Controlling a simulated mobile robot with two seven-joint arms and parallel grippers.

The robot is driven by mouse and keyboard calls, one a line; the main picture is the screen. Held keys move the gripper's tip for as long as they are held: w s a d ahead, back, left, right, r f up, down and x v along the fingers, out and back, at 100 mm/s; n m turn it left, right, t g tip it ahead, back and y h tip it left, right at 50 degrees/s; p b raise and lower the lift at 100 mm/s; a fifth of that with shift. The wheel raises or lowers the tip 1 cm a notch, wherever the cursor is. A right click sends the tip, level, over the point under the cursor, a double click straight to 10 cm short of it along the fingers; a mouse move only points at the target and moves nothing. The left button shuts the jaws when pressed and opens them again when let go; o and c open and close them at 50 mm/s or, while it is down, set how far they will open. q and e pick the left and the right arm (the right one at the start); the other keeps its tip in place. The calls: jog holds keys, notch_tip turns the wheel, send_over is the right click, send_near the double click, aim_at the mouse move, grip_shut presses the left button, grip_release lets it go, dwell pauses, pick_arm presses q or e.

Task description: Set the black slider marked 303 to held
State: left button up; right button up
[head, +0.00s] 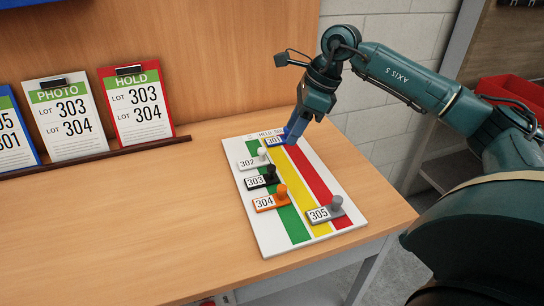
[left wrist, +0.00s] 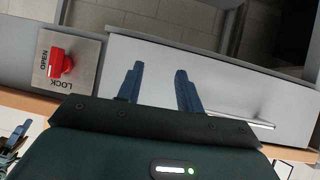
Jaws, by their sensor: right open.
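The black slider marked 303 (head: 256,182) lies on the striped board (head: 265,241) in the head view. Its black knob (head: 270,174) stands over the green stripe, left of the yellow and red stripes. My right gripper (head: 292,138) is open, with its blue fingers pointing down at the board's far end. They are beside the blue slider 301 (head: 275,141) and partly cover it; I cannot tell whether they touch it. The gripper is beyond and right of the black knob, apart from it. My left gripper (left wrist: 158,88) is open and empty in the left wrist view.
White slider 302 (head: 247,163) and orange slider 304 (head: 265,203) flank 303 closely. Grey slider 305 (head: 319,215) sits nearer the front. A HOLD card (head: 137,106) lists 303 and 304. The left wrist view shows a red knob (left wrist: 60,62) on a plate marked OPEN and LOCK.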

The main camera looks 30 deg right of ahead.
aim_at(272, 166)
jog(key=p+x, duration=0.1)
jog(key=x, duration=1)
jog(key=shift+r, duration=0.1)
jog(key=shift+c, duration=0.5)
grip_shut()
